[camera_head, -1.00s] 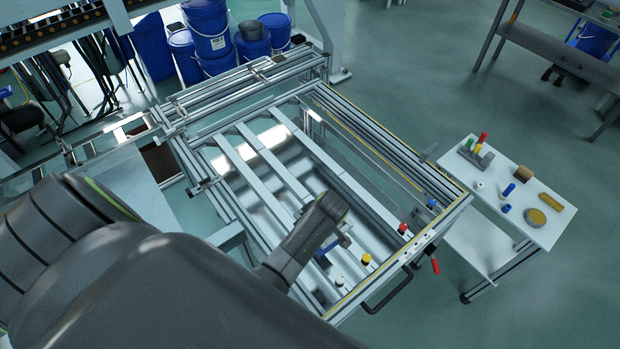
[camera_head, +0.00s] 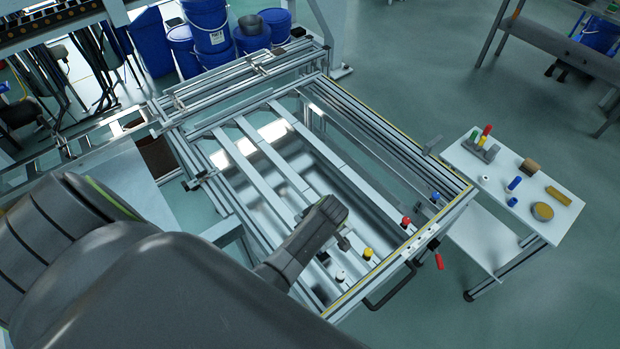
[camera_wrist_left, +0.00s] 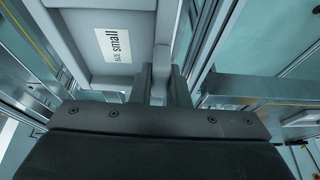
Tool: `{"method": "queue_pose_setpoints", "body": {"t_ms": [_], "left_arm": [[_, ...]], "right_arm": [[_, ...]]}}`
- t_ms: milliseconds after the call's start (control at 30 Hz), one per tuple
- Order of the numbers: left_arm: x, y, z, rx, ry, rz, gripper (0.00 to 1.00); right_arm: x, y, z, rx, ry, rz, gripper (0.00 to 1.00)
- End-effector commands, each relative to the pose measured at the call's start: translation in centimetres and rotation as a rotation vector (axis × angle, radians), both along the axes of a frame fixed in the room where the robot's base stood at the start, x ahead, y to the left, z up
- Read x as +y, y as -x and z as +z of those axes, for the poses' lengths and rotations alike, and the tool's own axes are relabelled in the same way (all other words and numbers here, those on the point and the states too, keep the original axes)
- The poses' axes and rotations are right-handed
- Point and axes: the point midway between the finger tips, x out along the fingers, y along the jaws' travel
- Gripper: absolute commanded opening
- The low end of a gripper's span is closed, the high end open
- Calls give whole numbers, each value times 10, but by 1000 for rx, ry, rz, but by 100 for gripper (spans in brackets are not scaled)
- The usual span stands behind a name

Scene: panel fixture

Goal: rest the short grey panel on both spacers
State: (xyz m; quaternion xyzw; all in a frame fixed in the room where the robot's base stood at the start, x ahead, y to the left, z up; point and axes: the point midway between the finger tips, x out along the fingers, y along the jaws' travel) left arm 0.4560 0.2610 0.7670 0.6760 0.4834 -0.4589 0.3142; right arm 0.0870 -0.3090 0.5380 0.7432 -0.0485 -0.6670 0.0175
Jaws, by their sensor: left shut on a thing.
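In the left wrist view, my left gripper (camera_wrist_left: 160,86) is shut on the edge of a grey panel (camera_wrist_left: 72,20), which carries a white label reading "SIZE small". Most of the panel lies beyond the frame. In the head view, my left wrist (camera_head: 312,235) hangs over the front part of the frame fixture (camera_head: 450,205); the gripper's fingertips and the panel are not clear there. I cannot make out which parts are the two spacers. My right gripper is not seen.
White, yellow (camera_head: 367,254), red (camera_head: 405,222) and blue (camera_head: 435,197) knobs stand along the fixture's front side. A white side table (camera_head: 520,230) with small parts stands to the right. Blue buckets (camera_head: 210,35) stand behind.

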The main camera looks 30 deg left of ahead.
Motion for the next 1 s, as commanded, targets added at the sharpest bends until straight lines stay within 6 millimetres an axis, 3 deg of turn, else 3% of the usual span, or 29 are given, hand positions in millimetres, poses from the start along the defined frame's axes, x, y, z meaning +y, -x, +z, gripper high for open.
{"method": "queue_pose_setpoints", "body": {"t_ms": [1000], "left_arm": [[0, -1, -17, -3, 0, 0, 0]], "right_arm": [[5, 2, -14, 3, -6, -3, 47]]}}
